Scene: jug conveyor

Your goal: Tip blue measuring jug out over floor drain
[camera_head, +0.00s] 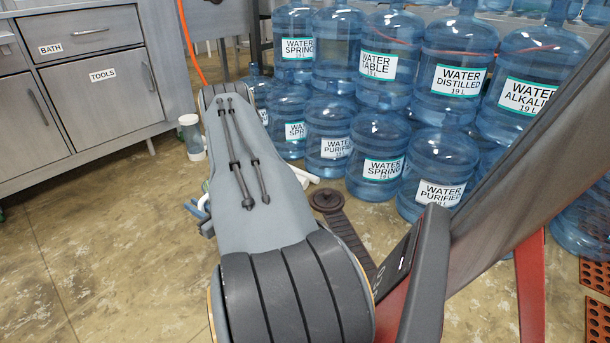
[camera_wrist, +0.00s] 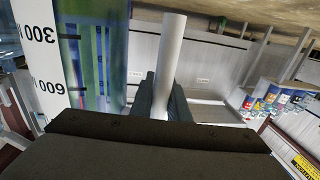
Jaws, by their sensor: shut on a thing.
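The measuring jug (camera_wrist: 88,60) fills the left of the wrist view, with a pale scale strip marked 300 and 600. The marks and the room both look upside down there. Its white handle (camera_wrist: 171,50) runs between the dark fingers of my gripper (camera_wrist: 164,98), which is shut on it. The jug's rim and contents are not visible. In the head view my arm hides most of the gripper and jug; only small pale and blue bits show beside it. A round dark cover, apparently the floor drain (camera_head: 326,201), lies right of my forearm, with a dark strip running from it.
Large blue water bottles (camera_head: 378,158) stand stacked in two rows behind the drain. Red perforated mats (camera_head: 597,322) lie at lower right. The floor at left is clear.

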